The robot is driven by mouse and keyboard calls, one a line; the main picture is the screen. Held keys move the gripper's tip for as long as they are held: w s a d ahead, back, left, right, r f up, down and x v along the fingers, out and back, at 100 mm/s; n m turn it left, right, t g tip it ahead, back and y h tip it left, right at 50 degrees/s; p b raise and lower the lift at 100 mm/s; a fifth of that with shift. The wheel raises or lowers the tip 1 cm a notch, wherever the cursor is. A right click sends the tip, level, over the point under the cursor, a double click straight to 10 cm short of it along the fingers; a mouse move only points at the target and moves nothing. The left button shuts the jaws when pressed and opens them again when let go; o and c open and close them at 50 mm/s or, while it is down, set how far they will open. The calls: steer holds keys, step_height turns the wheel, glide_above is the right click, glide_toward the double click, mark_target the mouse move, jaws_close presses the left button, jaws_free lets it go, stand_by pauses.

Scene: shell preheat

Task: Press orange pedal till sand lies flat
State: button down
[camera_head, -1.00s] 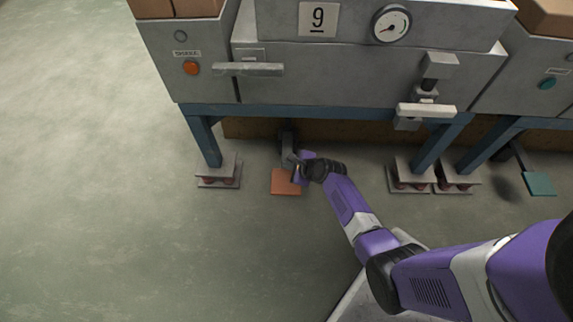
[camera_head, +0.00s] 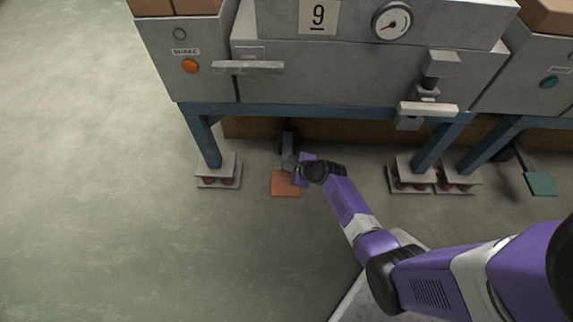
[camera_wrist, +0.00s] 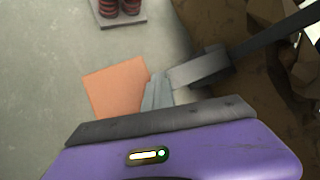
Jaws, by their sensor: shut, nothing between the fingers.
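The orange pedal (camera_head: 286,186) is a flat square plate low under the grey machine, on a dark lever. It also shows in the wrist view (camera_wrist: 115,88), partly behind my gripper. My gripper (camera_head: 293,170) is shut and empty, over the back right part of the pedal. In the wrist view its grey fingertips (camera_wrist: 158,92) overlap the pedal's right edge, beside the lever (camera_wrist: 200,68). I cannot tell whether the fingertips touch the pedal. No sand can be seen in either view.
The machine carries a number 9 plate (camera_head: 319,17), a gauge (camera_head: 391,21) and an orange button (camera_head: 190,66) under a SHAKE label. Its blue leg (camera_head: 205,140) stands left of the pedal on a footed block (camera_head: 218,170). A teal pedal (camera_head: 540,184) is at the far right. Floor at left is clear.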

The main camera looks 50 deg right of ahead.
steer(key=shift+s+a+f+b, duration=0.15)
steer(key=shift+f+b, duration=0.05)
steer(key=shift+f, duration=0.25)
steer(key=shift+s+a+f+b, duration=0.15)
steer(key=shift+f, duration=0.3)
stand_by(0.4)
steer(key=shift+r+p, duration=2.55)
steer(key=shift+p, duration=0.15)
steer(key=shift+w+r+p, duration=0.1)
steer(key=shift+r+p, duration=0.3)
steer(key=shift+r, duration=0.1)
steer(key=shift+w+d+r, duration=0.1)
steer(key=shift+d, duration=0.1)
steer(key=shift+r, duration=0.15)
steer(key=r+p, duration=0.5)
steer(key=shift+w+d, duration=0.15)
steer(key=shift+d, duration=0.05)
steer(key=shift+f, duration=0.1)
stand_by(0.4)
